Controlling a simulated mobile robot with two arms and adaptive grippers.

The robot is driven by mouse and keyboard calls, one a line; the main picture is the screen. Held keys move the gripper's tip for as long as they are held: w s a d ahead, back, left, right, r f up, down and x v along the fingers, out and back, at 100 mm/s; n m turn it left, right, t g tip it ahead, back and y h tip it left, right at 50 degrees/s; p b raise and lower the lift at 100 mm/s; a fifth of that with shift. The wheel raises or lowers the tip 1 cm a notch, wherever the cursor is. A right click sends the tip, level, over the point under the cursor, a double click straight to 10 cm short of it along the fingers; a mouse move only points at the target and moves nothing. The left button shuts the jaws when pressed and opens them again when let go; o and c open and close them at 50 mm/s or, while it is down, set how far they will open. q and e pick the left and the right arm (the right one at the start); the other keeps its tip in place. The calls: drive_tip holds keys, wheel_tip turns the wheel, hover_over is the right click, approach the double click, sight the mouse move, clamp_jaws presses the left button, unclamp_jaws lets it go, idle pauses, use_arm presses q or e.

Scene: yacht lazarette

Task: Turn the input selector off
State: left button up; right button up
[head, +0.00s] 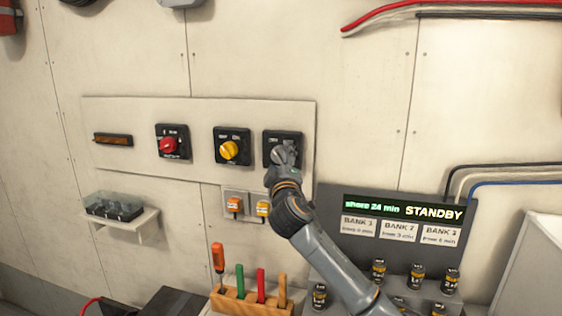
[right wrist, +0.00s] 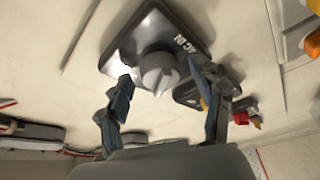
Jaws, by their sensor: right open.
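The rightmost rotary switch (head: 269,137) on the pale wall panel is a black square plate. In the right wrist view its plate (right wrist: 135,45) reads "AC IN" and carries a grey-white knob (right wrist: 158,72). My right gripper (head: 284,158) is in front of this switch and hides much of it in the head view. In the right wrist view the open fingers of this gripper (right wrist: 160,82) are on either side of the knob, with visible gaps. I cannot tell the knob's exact setting. My left gripper is not in view.
A yellow-knob switch (head: 230,148) and a red-knob switch (head: 170,143) sit to the left on the panel (head: 108,113). Below are orange plugs (head: 234,205), a wooden tool rack (head: 235,302) and a charger display (head: 402,210) reading "STANDBY". A small shelf (head: 140,218) juts out at left.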

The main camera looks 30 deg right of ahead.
drive_tip(key=v, duration=1.2)
